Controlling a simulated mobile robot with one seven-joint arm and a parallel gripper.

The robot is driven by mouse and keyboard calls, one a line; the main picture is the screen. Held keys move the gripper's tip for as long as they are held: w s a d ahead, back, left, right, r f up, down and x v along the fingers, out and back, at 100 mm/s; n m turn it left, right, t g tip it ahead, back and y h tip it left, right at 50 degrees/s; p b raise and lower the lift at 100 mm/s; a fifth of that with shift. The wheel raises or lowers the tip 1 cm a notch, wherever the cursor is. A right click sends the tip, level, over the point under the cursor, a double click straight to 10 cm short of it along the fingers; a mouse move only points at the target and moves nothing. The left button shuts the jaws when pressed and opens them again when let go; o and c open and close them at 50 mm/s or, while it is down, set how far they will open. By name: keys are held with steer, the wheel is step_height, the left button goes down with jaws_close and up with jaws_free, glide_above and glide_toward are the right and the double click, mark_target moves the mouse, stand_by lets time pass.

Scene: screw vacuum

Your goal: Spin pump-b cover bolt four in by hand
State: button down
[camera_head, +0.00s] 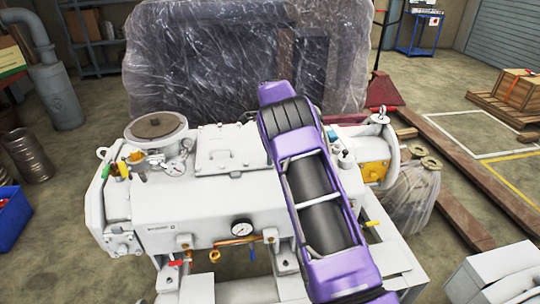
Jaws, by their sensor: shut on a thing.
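A large white vacuum pump (205,205) stands in the middle of the view. On its top is a flat square cover plate (222,150) with small bolts around its rim. My purple arm crosses in front of the pump's right part and hides what lies behind it. My gripper is not visible, nor is anything it may hold. I cannot make out cover bolt four or tell whether this pump is pump-b.
A round inlet flange (155,126) and gauges rise from the pump's top left. A plastic-wrapped block (200,60) stands close behind. A red pallet truck (383,92) and a crate on a pallet (515,88) stand right. A blue bin (12,218) is left.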

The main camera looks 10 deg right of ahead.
steer(key=shift+r, duration=0.1)
steer(key=c, duration=0.7)
jaws_free()
step_height(320, 180, up, 17)
steer(key=shift+r, duration=0.15)
